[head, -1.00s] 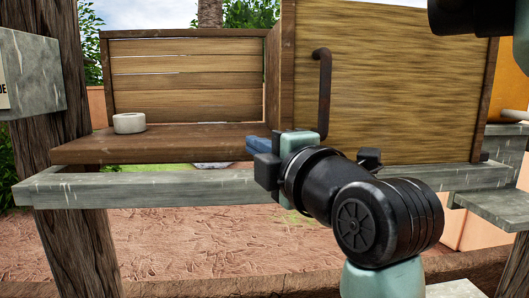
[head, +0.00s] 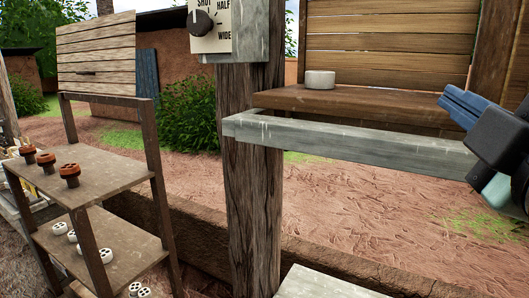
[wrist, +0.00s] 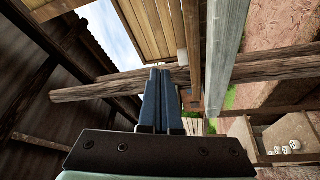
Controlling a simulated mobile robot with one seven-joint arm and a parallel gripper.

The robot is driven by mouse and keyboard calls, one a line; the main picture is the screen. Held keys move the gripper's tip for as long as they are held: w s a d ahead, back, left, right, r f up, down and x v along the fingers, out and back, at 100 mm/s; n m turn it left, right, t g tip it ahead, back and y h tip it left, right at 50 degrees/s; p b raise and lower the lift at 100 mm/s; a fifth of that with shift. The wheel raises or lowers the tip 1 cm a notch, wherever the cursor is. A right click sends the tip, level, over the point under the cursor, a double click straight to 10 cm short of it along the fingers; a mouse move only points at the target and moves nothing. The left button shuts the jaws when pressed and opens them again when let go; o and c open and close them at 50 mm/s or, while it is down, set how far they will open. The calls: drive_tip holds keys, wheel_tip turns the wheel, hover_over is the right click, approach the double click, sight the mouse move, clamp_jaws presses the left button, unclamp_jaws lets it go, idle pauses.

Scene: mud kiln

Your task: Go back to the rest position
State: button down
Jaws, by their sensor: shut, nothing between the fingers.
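My gripper (head: 450,108) is at the right edge of the head view, in front of the grey beam. Its blue fingers point up and to the left. In the wrist view the two blue fingers (wrist: 162,95) lie side by side, shut, with nothing between them. The rest of my arm is mostly out of the head view.
A white ring-shaped piece (head: 319,80) sits on the wooden shelf (head: 370,103) behind the grey beam (head: 340,137). A dial box (head: 215,28) is on the wooden post (head: 252,170). Shelves (head: 105,165) with brown and white pieces stand at left.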

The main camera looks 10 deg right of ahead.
drive_tip(key=s+a+r+m+t+y, duration=0.1)
drive_tip(key=a+r+m+t, duration=0.1)
drive_tip(key=a+m, duration=0.2)
drive_tip(key=s+a+r+m+t+y, duration=0.1)
drive_tip(key=a+r+m+t+y, duration=0.1)
drive_tip(key=a, duration=0.9)
drive_tip(key=s+a+r+m+t+y, duration=0.1)
drive_tip(key=a+m+t, duration=0.3)
drive_tip(key=a, duration=0.4)
drive_tip(key=shift+s+r+m+y, duration=0.3)
drive_tip(key=shift+r+m+y, duration=0.1)
drive_tip(key=shift+r+m, duration=0.4)
drive_tip(key=shift+d, duration=0.1)
